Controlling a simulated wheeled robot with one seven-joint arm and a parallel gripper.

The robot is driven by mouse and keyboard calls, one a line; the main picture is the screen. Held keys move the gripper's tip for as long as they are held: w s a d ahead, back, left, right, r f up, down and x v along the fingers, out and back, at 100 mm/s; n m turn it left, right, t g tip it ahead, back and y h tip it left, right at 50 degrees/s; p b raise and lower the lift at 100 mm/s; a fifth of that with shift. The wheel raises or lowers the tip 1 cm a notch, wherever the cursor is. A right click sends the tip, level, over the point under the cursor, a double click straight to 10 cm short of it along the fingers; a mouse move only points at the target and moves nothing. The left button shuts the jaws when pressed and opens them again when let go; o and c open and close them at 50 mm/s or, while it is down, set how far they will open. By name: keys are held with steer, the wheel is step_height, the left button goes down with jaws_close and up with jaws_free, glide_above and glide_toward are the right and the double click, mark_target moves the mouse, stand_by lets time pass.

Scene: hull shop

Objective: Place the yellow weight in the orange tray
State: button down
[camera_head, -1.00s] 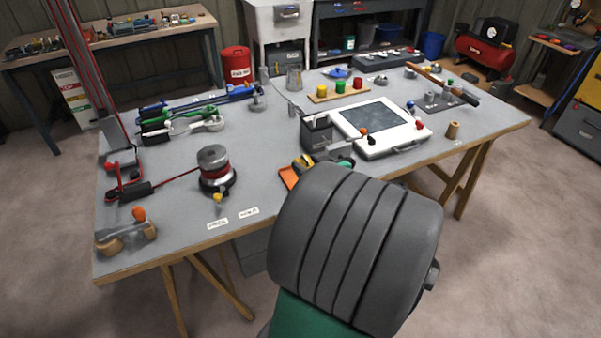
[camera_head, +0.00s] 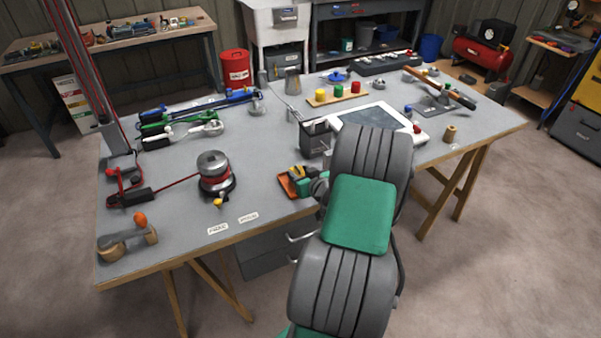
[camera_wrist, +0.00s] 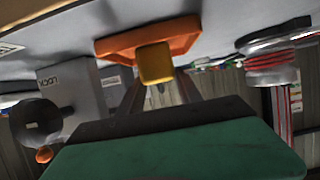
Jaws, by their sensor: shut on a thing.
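The orange tray (camera_head: 286,187) lies near the front edge of the workbench, left of my arm. It also shows at the top of the wrist view (camera_wrist: 120,46). The yellow weight (camera_wrist: 155,63) is a small block between my fingertips, overlapping the tray in the wrist view. A small yellow patch also shows above the tray in the head view (camera_head: 296,171). My gripper (camera_wrist: 158,82) is shut on the weight. In the head view my gripper (camera_head: 306,184) is at the tray's right side, partly hidden by my arm. I cannot tell whether the weight touches the tray.
A dark grey box (camera_head: 316,141) stands just behind the tray. A white-framed panel (camera_head: 420,137) lies to the right. A spool device with red cord (camera_head: 213,178) stands to the left. A board with yellow, green and red cylinders (camera_head: 338,97) is further back.

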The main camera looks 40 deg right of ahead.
steer(key=shift+f, duration=0.1)
steer(key=c, duration=1.3)
jaws_free()
steer(key=shift+f+b, duration=0.15)
steer(key=shift+b, duration=0.15)
steer(key=o, duration=0.5)
